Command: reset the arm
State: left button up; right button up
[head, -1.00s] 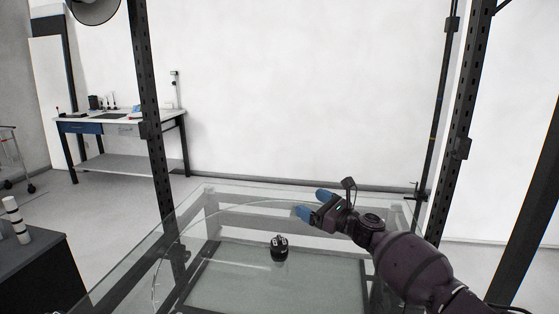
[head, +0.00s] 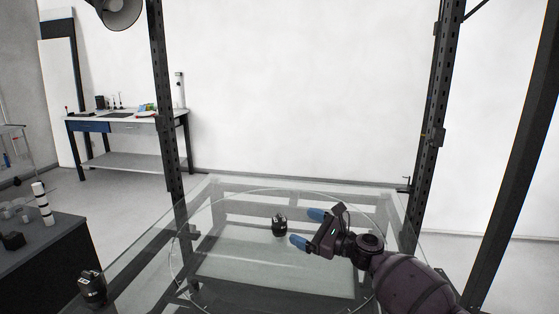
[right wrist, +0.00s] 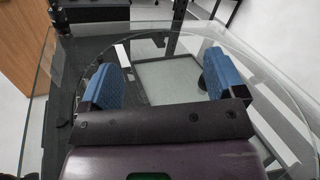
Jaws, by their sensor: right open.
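My right gripper (head: 306,228) is over the glass turntable (head: 215,285), coming in from the lower right. Its two blue fingertips are spread apart with nothing between them. In the right wrist view the open blue fingers (right wrist: 160,84) also show, with only the glass and the frame below between them. A small dark object (head: 279,225) stands on the glass just left of the fingertips, apart from them as far as I can tell. My left gripper is not in view.
Another small dark object (head: 92,287) sits at the front left. Dark metal posts (head: 166,130) rise around the glass. A workbench (head: 130,120) stands against the back wall.

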jog(key=s+f+n+g+h, duration=0.1)
jog(key=s+f+n+g, duration=0.1)
jog(key=s+f+n, duration=0.5)
jog(key=s+f+n+g+h, duration=0.1)
jog(key=s+f+n+g, duration=0.2)
jog(key=s, duration=0.8)
jog(key=s+f+n+g+h, duration=0.1)
jog(key=s+f+n, duration=0.45)
jog(key=s, duration=0.25)
jog(key=s+d+n+h, duration=0.6)
jog(key=s+d+h, duration=0.7)
jog(key=s+d, duration=0.9)
pick_arm(q)
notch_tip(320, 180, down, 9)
jog(key=b, duration=0.8)
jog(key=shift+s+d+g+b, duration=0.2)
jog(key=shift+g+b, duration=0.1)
jog(key=shift+b, duration=0.05)
pick_arm(e)
jog(key=w+a+f+t, duration=0.1)
jog(key=w+f+t, duration=0.2)
jog(key=f, duration=0.6)
jog(key=w+a+f+t, duration=0.1)
jog(key=w+f+t, duration=0.2)
jog(key=f, duration=0.7)
jog(key=shift+w+f+t+y, duration=0.3)
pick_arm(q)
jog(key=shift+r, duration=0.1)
pick_arm(e)
jog(key=shift+n, duration=0.25)
